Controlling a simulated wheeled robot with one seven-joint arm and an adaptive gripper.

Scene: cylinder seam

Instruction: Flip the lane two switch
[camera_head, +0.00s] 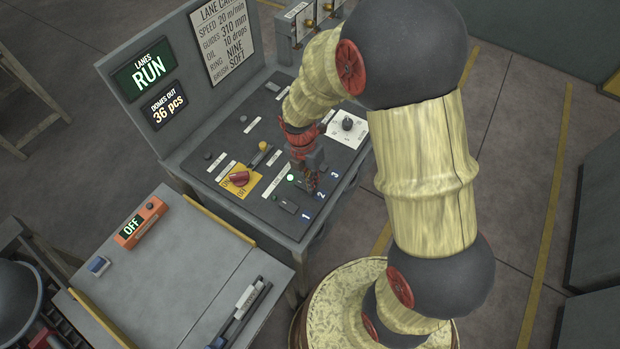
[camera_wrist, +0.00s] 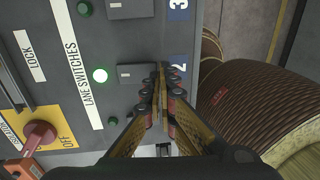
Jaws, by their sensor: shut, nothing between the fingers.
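The lane two switch (camera_wrist: 135,76) is a dark rectangular block on the panel, between a lit pale-green lamp (camera_wrist: 100,75) and the blue label 2 (camera_wrist: 179,62) in the wrist view. The lamp also glows in the head view (camera_head: 290,177). My gripper (camera_wrist: 163,75) is shut and empty. Its tips are at the label end of the lane two switch; I cannot tell whether they touch it. In the head view my gripper (camera_head: 312,186) partly hides the switch. The lane three switch (camera_wrist: 131,8) is above it in the wrist view, beside an unlit green lamp (camera_wrist: 84,8).
The lane one switch (camera_head: 285,205) is close by in the head view. A red rotary knob (camera_head: 239,179) sits on a yellow plate. A display (camera_head: 146,69) reads RUN. A black knob (camera_head: 347,124) stands on a white dial plate. A side table (camera_head: 190,265) is at the lower left.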

